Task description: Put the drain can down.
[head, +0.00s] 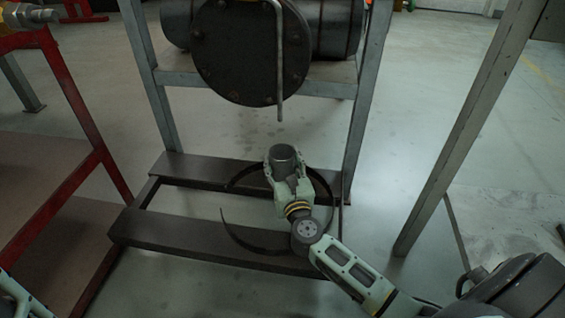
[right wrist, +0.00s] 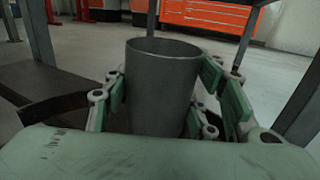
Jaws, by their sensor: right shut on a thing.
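The drain can (head: 283,157) is a grey, open-topped metal cylinder, upright below the thin drain pipe (head: 280,70) of the valve. My right gripper (head: 284,172) is shut on the can, with a finger on each side of it. In the right wrist view the can (right wrist: 160,85) stands between the green finger pads (right wrist: 165,95), and its rim is clear of them. The can's bottom is hidden, so I cannot tell whether it touches anything below. My left gripper does not show; only a piece of my left arm is at the lower left corner.
A dark round flange (head: 250,50) sits on a grey steel stand (head: 360,110). Low dark beams (head: 200,240) and a curved dark band (head: 235,236) lie around the can. A red frame (head: 75,95) stands at the left. The floor at the right is mostly clear.

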